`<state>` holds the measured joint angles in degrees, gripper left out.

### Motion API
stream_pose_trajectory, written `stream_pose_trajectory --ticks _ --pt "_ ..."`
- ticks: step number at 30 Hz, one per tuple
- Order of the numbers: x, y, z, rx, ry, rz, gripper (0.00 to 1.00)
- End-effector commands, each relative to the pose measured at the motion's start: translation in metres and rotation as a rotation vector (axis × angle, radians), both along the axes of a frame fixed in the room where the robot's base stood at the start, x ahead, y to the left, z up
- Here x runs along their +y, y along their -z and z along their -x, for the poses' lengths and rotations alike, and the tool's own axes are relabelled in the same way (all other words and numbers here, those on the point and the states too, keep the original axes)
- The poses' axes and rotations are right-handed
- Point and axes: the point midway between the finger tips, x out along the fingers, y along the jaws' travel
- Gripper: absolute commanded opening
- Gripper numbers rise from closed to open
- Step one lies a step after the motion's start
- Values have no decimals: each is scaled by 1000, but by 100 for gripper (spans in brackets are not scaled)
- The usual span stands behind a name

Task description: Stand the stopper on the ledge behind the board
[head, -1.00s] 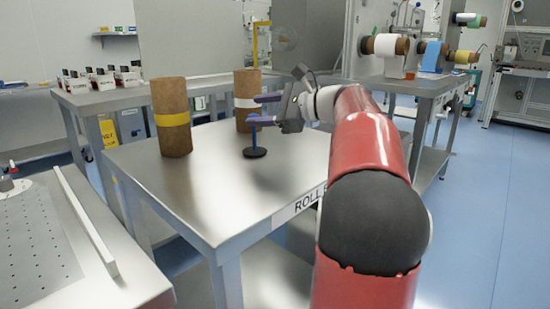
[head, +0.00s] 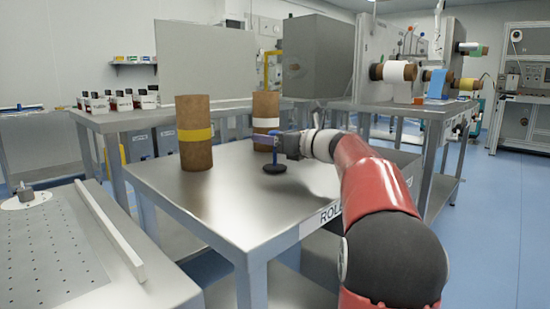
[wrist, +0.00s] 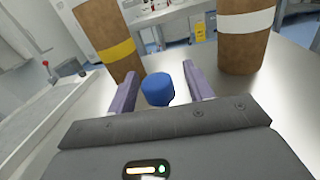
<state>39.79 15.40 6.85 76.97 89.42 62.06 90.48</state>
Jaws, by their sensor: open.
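The stopper (head: 275,168) stands upright on the steel table (head: 225,205), with a dark round base and a thin blue stem. In the wrist view its blue top (wrist: 158,88) lies between the two purple fingers of my gripper (wrist: 159,70). My gripper (head: 288,141) is open in the head view, level with the stopper's upper part; contact cannot be told. A perforated board (head: 45,250) lies on the bench at the left. A raised pale strip (head: 108,228) runs along the board's right side; I cannot tell whether this is the ledge.
A brown roll with a yellow band (head: 195,150) and one with a white band (head: 265,125) stand on the table behind the stopper. A round pale fixture (head: 25,198) sits at the board's far end. A gap separates bench and table. The table's front is clear.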

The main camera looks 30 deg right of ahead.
Motion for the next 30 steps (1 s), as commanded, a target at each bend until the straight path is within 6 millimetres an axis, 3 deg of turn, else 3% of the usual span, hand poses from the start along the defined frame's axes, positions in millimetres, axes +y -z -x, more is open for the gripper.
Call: stream_pose_trajectory --ticks 8,21,30 --pt "3 0 -5 0 1 1 52" --pt "2 0 -5 -1 1 2 0" --pt "2 -6 -5 -1 0 3 0"
